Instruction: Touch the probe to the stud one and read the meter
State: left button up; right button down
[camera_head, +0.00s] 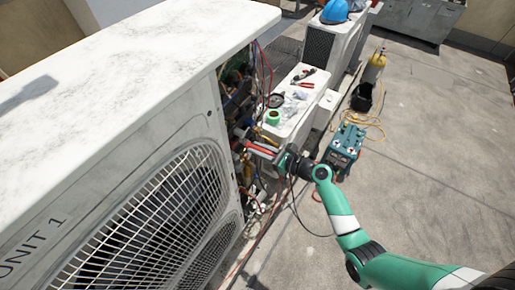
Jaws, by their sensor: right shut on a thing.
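My right gripper (254,146) is at the open side of the large white condenser (170,75) marked "UNIT 1". It is shut on a thin red thing that looks like the probe (262,149). The probe points left toward the wiring (237,85) in the opening. Stud one cannot be made out among the wires, and I cannot tell whether the tip touches anything. A teal box (345,145) with small dials or knobs on top stands on the roof right of the gripper. I cannot tell whether it is the meter. My left gripper is not in view.
A smaller white unit behind has a top (302,84) holding red-handled tools, a round black gauge (276,100) and green tape (272,117). Loose cables hang below the gripper. A yellow cylinder (374,66) and black bin (362,97) stand farther back. The roof at right is clear.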

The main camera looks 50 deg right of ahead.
aim_at(248, 144)
jog(key=b+x, duration=0.2)
jog(key=x, duration=0.1)
jog(key=r+b+x, duration=0.1)
jog(key=x, duration=0.1)
jog(key=shift+w, duration=0.35)
jog(key=shift+w+a+r, duration=0.1)
jog(key=shift+w, duration=0.4)
jog(key=shift+w, duration=0.5)
dwell(0.8)
jog(key=shift+s, duration=0.1)
dwell(0.3)
jog(key=shift+p+v, duration=0.8)
jog(key=shift+v, duration=0.25)
jog(key=shift+s+d+f+p, duration=0.15)
jog(key=shift+s+p, duration=0.4)
jog(key=shift+s, duration=0.65)
jog(key=shift+s+d+f+p, duration=0.15)
jog(key=shift+s+p, duration=0.4)
jog(key=shift+s, duration=0.65)
